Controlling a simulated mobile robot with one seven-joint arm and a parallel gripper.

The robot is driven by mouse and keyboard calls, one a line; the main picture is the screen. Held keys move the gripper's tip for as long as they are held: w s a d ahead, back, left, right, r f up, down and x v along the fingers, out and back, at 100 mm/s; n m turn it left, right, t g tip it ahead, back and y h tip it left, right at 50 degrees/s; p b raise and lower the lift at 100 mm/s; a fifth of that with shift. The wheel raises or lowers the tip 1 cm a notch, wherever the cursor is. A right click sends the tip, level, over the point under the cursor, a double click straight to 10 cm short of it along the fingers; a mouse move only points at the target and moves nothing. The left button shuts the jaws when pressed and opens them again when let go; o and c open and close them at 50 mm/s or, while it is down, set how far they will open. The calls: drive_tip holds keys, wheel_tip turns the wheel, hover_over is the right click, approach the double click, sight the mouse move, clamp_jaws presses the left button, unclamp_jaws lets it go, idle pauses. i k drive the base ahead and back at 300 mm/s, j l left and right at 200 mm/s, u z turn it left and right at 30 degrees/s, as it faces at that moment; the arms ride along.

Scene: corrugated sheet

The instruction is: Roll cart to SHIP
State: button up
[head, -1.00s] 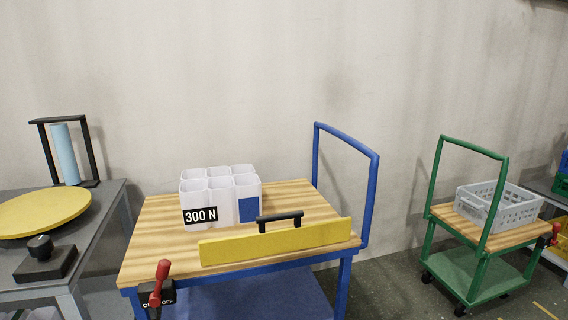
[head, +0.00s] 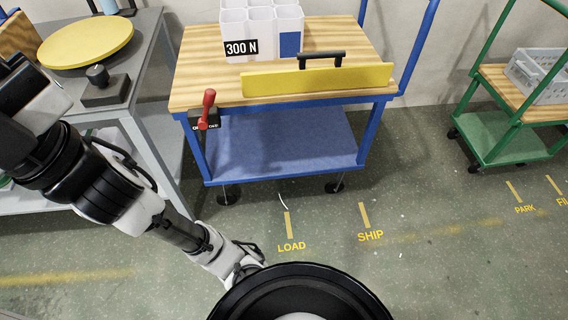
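A blue cart (head: 283,140) with a wooden top stands against the wall behind the LOAD mark (head: 291,246). The SHIP mark (head: 370,236) is a yellow word with a short line on the floor to the right of LOAD. A red lever (head: 208,107) stands nearly upright on a black ON/OFF box at the cart's front left corner. The cart's blue push handle (head: 417,47) rises at its right end. A white bin block labelled 300 N (head: 262,32) and a yellow bar with a black handle (head: 317,79) are on the top. My gripper is not in view; only arm links show at left.
A grey table (head: 150,66) with a yellow disc (head: 86,41) and black knob (head: 98,77) stands close on the left. A green cart (head: 503,139) holding a grey crate (head: 538,76) stands at right, near the PARK mark (head: 524,209). The floor around SHIP is clear.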

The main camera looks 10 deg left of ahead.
sight(282, 136)
drive_tip(key=i+l+z, duration=0.3)
drive_tip(key=l, duration=0.25)
drive_tip(key=i+l+z, duration=0.3)
drive_tip(key=i+l, duration=0.1)
drive_tip(key=i, duration=0.05)
